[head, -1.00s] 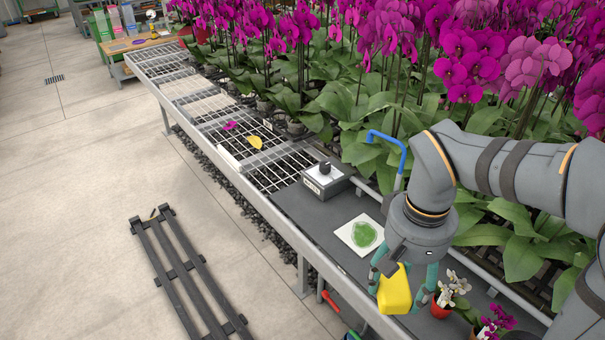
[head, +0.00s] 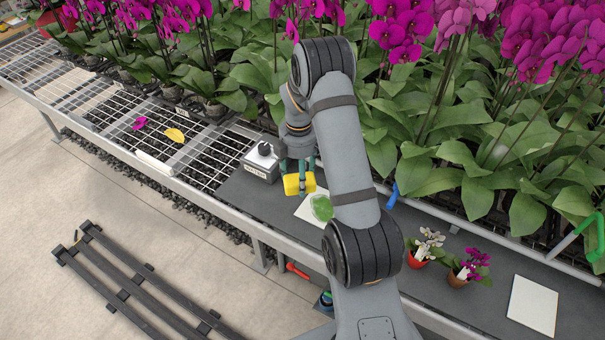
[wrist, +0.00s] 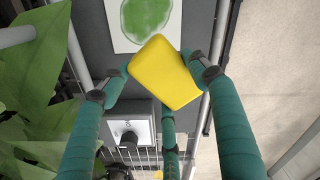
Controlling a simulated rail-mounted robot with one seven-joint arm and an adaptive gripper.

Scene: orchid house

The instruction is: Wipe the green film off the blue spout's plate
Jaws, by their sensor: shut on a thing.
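My gripper (head: 299,178) is shut on a yellow sponge (head: 299,185). The sponge is tilted between the green fingers in the wrist view (wrist: 165,73). A white plate (head: 304,214) with a round green film (head: 321,207) lies on the dark bench, just right of the sponge in the head view; my arm hides its right part. In the wrist view the sponge overlaps the near edge of the plate (wrist: 122,40), and the film (wrist: 146,15) shows beyond it. Whether it touches the plate I cannot tell. Only a bit of the blue spout (head: 392,196) shows behind my arm.
A grey box with a black knob (head: 263,150) stands left of the sponge. Two small potted orchids (head: 419,258) (head: 458,278) stand to the right. A second, clean white plate (head: 532,305) lies near a green spout (head: 585,235). Tall orchids line the back.

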